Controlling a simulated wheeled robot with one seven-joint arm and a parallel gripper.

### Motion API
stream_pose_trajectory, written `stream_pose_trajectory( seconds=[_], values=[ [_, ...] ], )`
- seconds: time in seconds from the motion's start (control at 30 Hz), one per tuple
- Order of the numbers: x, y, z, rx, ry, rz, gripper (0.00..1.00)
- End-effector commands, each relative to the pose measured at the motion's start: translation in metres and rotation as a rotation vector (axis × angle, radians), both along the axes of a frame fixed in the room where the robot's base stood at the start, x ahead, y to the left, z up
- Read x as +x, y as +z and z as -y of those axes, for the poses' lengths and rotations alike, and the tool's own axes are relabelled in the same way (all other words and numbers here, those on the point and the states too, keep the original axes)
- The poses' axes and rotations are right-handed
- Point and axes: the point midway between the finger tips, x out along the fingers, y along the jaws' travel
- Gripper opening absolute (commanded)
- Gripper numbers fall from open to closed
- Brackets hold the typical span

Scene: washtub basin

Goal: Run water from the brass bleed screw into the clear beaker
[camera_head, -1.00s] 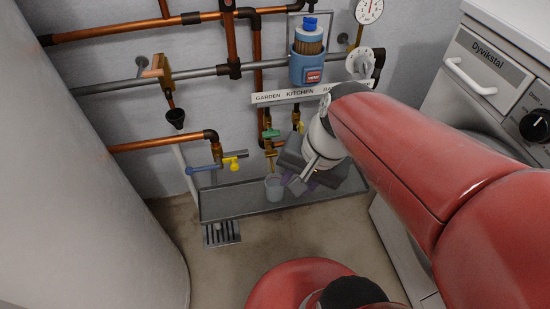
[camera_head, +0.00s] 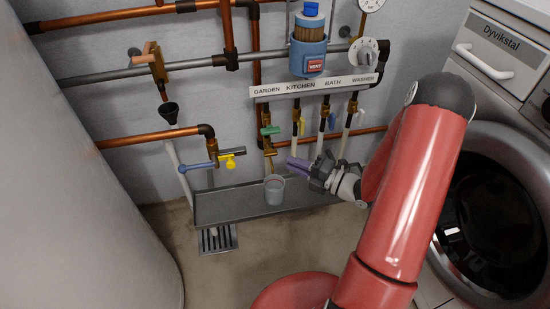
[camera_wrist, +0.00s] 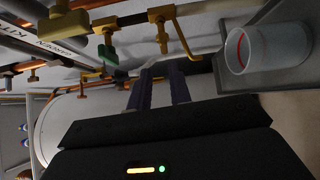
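The clear beaker (camera_head: 274,190) stands upright on the grey drip tray (camera_head: 235,207), below the GARDEN branch. It also shows at the right of the wrist view (camera_wrist: 264,50), with a red line on it; I see no clear water in it. A small brass fitting (camera_head: 270,153), apparently the bleed screw, hangs under the green handle (camera_head: 270,131) above the beaker. It also shows in the wrist view (camera_wrist: 162,32). My gripper (camera_head: 291,162) is right of the fitting and above the beaker, pointing left. Its two purple fingers (camera_wrist: 160,78) are apart with nothing between them.
Several labelled branches with coloured handles stand behind my gripper, under the label strip (camera_head: 313,87). A yellow-handled valve (camera_head: 231,153) and a black funnel (camera_head: 169,112) are at left. A floor drain (camera_head: 217,238) lies in front of the tray. A washer (camera_head: 495,190) stands at right.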

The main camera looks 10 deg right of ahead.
Motion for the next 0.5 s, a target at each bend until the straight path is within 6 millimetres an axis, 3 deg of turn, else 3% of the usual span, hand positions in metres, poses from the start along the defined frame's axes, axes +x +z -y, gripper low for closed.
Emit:
stream_pose_trajectory(
  seconds=[0.17,0.5],
  values=[
    [0.008,-0.010,0.005,0.059,-0.050,-0.040,0.20],
    [0.044,-0.010,-0.033,0.054,-0.046,-0.038,0.20]
  ],
)
